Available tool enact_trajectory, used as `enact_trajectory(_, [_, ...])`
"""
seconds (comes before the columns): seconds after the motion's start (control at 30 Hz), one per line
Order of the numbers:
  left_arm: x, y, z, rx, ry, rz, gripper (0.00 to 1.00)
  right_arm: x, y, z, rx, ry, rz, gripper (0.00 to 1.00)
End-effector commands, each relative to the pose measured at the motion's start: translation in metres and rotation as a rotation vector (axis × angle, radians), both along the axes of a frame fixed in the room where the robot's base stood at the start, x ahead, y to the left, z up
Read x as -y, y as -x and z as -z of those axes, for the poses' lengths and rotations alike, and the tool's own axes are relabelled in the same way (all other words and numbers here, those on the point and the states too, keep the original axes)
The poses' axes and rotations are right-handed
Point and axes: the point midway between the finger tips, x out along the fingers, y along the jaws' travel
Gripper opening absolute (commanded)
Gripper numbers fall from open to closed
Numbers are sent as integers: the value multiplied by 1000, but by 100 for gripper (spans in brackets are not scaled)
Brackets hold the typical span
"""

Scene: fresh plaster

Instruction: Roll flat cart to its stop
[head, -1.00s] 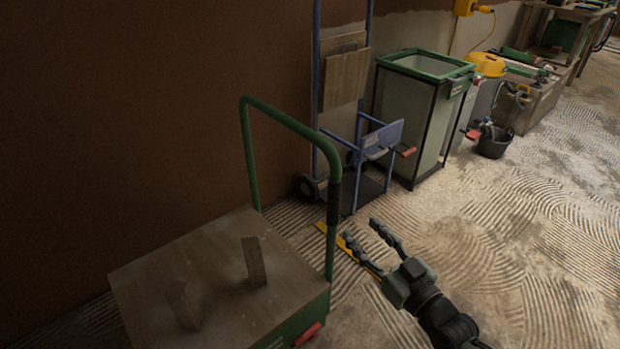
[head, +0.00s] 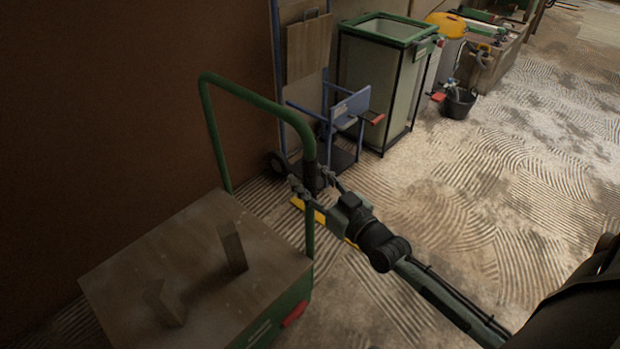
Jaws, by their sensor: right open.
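The flat cart (head: 190,265) has a wooden deck and a green tube handle (head: 262,103), and stands at the lower left beside the brown wall. Two small wooden blocks sit on its deck. My right gripper (head: 308,178) is open at the handle's right upright, by its black sleeve. One finger reaches across the upright and the other is on its right side; I cannot tell whether they touch it. My left gripper is not in view.
A blue hand truck (head: 350,108) with boards stands beyond the cart by the wall. Past it are a green-rimmed bin (head: 388,32), a yellow-topped container (head: 446,24) and a black bucket (head: 459,104). The ridged floor at right is open.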

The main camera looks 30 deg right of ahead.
Motion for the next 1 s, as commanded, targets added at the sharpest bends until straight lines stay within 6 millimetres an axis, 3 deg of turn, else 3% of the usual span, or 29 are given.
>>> enact_trajectory(0.17, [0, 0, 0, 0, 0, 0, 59, 0, 0, 1, -1, 0, 0, 48])
enact_trajectory(0.57, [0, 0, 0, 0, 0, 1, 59, 0, 0, 0, -1, 0, 0, 0])
enact_trajectory(1.0, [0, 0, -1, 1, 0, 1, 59, 0, 0, 0, -1, 1, 0, 0])
